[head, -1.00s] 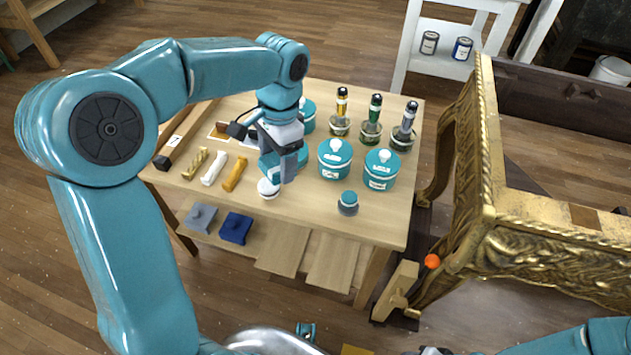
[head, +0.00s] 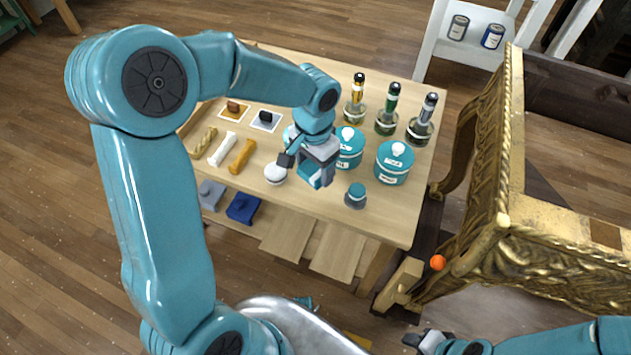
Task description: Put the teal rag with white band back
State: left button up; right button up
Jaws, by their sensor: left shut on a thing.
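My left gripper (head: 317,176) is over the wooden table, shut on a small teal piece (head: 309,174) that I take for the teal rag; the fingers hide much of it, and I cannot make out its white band. It is between a small white round pad (head: 275,173) on the left and a small teal pad with a grey-blue lower part (head: 356,195) on the right. I cannot tell whether the held piece touches the table. My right gripper (head: 428,341) is at the bottom edge, away from the table, its jaws unclear.
Teal lidded jars (head: 394,162) and several stoppered bottles (head: 387,112) stand behind and right of my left gripper. Twisted, white and orange rolls (head: 242,156) lie left. Grey and blue blocks (head: 243,208) are on the lower shelf. The gilt console (head: 505,215) is at right.

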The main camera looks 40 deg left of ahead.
aim_at(314, 167)
pick_arm(q)
notch_tip(314, 167, down, 6)
jog(key=shift+w+f+b, duration=0.1)
jog(key=shift+b, duration=0.5)
jog(key=o, duration=1.3)
notch_tip(314, 167, up, 12)
jog(key=p, duration=0.2)
jog(key=shift+p, duration=0.35)
